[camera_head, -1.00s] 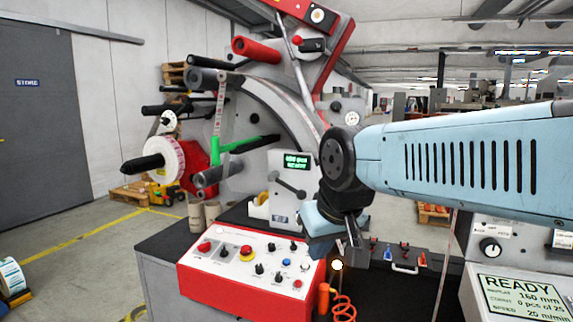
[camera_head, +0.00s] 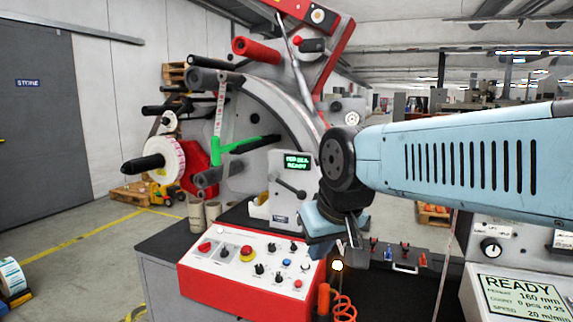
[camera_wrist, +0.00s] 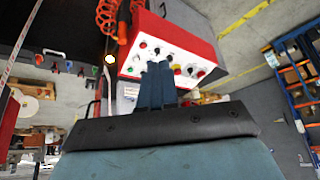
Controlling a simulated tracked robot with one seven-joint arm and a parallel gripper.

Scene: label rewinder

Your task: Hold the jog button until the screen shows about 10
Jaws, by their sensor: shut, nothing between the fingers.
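The red control panel (camera_head: 240,285) has a white sloped face with several knobs and buttons, including a blue button (camera_head: 286,263) and a yellow-ringed red one (camera_head: 247,253). I cannot read which one is the jog button. My gripper (camera_head: 354,240) is shut and empty, above and to the right of the panel in the head view. In the wrist view its closed fingers (camera_wrist: 157,70) overlap the panel face (camera_wrist: 150,50) and hide part of it; contact is not visible. The large screen (camera_head: 520,297) reads READY, with a count of 0 pcs. A small green-lettered screen (camera_head: 296,163) also shows READY.
An orange coiled hose (camera_head: 342,305) hangs at the panel's right end, beside a small glowing lamp (camera_head: 337,265). Hand tools (camera_head: 404,260) hang on a rail behind. A label roll (camera_head: 168,162) and a green arm (camera_head: 240,145) stand at the left of the machine.

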